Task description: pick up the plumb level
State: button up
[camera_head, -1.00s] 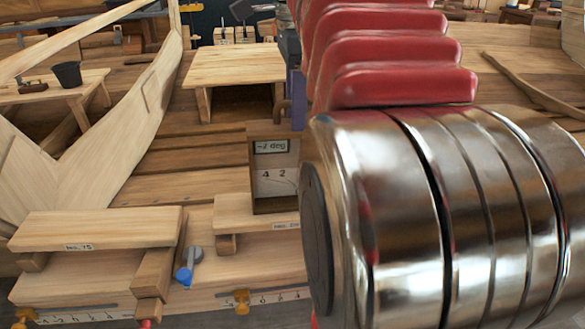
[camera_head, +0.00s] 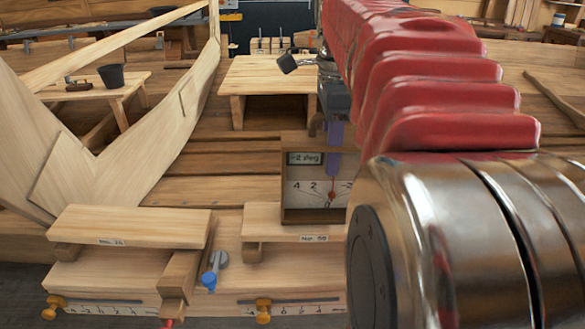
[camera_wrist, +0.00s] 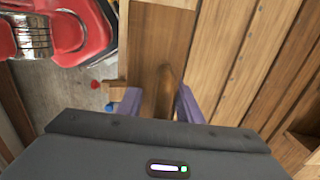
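The plumb level (camera_head: 290,187) is an upright wooden-framed box with a "-2 deg" display and a numbered dial with a red pointer. It stands on a raised wooden block at centre in the head view. My gripper (camera_wrist: 158,105) has purple fingers set apart, with a narrow brown wooden piece (camera_wrist: 165,85) between them in the wrist view; it looks like the level's top. In the head view one finger (camera_head: 335,150) overlaps the level's upper right front. The other finger is hidden there. The level's right edge is close to my red arm.
A low wooden table (camera_head: 270,75) stands behind the level. A second plank block (camera_head: 130,226) lies to the left, with a blue-tipped clamp (camera_head: 210,275) between the blocks. A dark bucket (camera_head: 111,76) stands on a bench at left. My arm hides much of the right side.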

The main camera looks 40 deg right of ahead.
jog(key=shift+f, duration=0.35)
dwell(0.3)
grip_shut()
dwell(1.2)
